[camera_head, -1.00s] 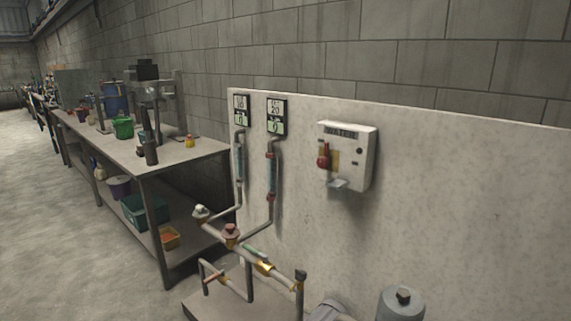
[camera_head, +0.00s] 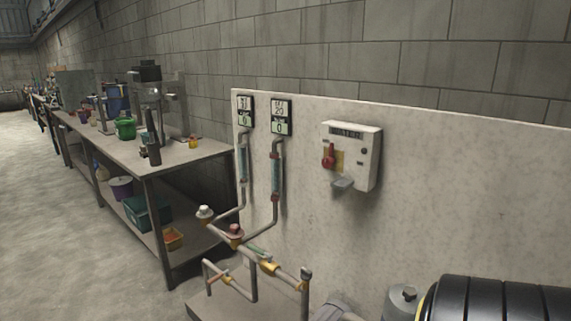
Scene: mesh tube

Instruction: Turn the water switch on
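The water switch box (camera_head: 368,160) is a pale box marked "WATER", fixed to the light panel in the middle right of the head view. A red lever (camera_head: 328,156) sits on the left part of its front, beside a yellowish patch. A small grey piece (camera_head: 343,183) sticks out at the box's lower edge. Nothing touches the box or the lever. Neither gripper shows, so whether they are open or shut is hidden.
Two gauges, a left one (camera_head: 245,113) and a right one (camera_head: 281,116), sit above pipes on the panel (camera_head: 450,200). Valves and a yellow-jointed pipe (camera_head: 285,277) stand in front. A workbench (camera_head: 190,155) is left. A black, yellow-edged rounded part (camera_head: 500,298) fills the bottom right corner.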

